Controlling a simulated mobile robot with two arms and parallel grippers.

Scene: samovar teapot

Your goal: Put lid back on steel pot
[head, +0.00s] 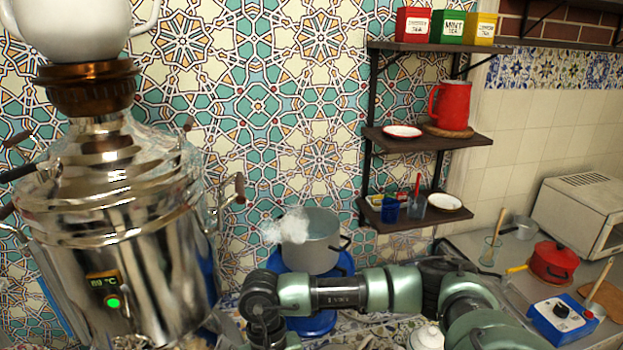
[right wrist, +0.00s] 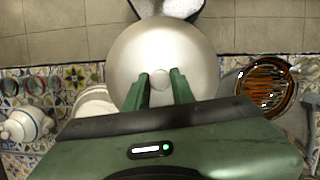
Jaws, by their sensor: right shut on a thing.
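The steel pot (head: 310,240) stands upright on a blue burner (head: 312,322) against the tiled wall, uncovered, with white steam at its left rim. In the right wrist view, the round steel lid (right wrist: 165,45) lies beyond my right gripper (right wrist: 160,78), whose two green fingers are closed on its small knob. Whether the lid touches the surface below cannot be told. In the head view, my right arm crosses low in front of the burner; its fingertips and the lid are out of sight there. My left gripper is not in view.
A large steel samovar (head: 125,230) fills the left side. Wall shelves (head: 425,140) hang right of the pot. A white lidded pot (head: 427,338) stands below the arm. In the wrist view, a brown bowl (right wrist: 268,85) is right of the lid and white dishes (right wrist: 95,100) are left.

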